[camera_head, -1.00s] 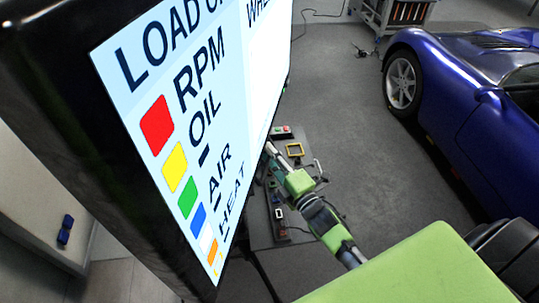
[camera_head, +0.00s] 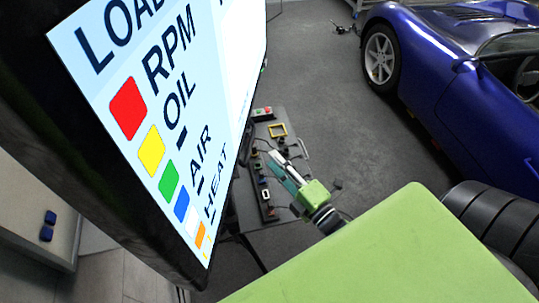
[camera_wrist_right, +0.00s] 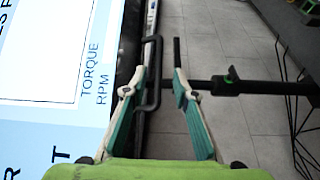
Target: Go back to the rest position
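My right gripper (camera_head: 274,162) is over the small control table (camera_head: 262,236) in the head view, its green body toward the lower right and its fingers pointing up and left. In the right wrist view the two teal-padded fingers of the right gripper (camera_wrist_right: 160,85) stand apart, with no held object visible between them. A black bar handle (camera_wrist_right: 153,76) shows close to the left finger there; I cannot tell whether they touch. My left gripper is in neither current view.
A large screen (camera_head: 120,100) with coloured labels fills the left. A blue car (camera_head: 445,75) stands at the right. Grey floor (camera_head: 330,95) between is mostly clear.

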